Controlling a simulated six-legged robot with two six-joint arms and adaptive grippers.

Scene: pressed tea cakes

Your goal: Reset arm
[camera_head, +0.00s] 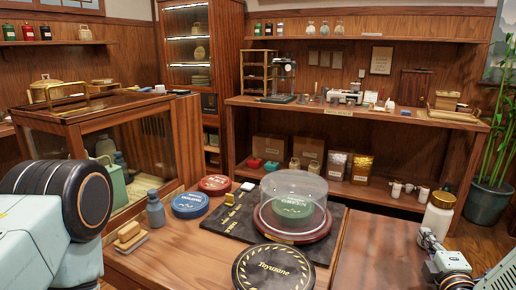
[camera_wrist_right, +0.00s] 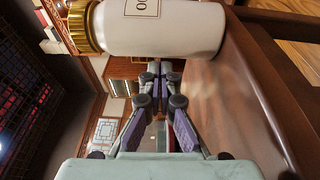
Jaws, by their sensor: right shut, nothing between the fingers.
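My right gripper (camera_head: 428,238) is at the lower right of the head view, by the base of a white bottle with a gold cap (camera_head: 438,214). In the right wrist view the gripper's fingertips (camera_wrist_right: 156,70) meet, with nothing between them. The white bottle (camera_wrist_right: 160,27) lies across the top of that view, just beyond the fingertips; I cannot tell if they touch. A large part of my left arm fills the lower left of the head view, but its gripper is out of view.
A glass dome (camera_head: 292,196) covers a green tin on a dark mat (camera_head: 235,226). A black round tin (camera_head: 273,268), blue tin (camera_head: 190,205), red tin (camera_head: 215,184) and grey bottle (camera_head: 155,208) stand nearby. A glass-sided cabinet (camera_head: 75,128) is at left.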

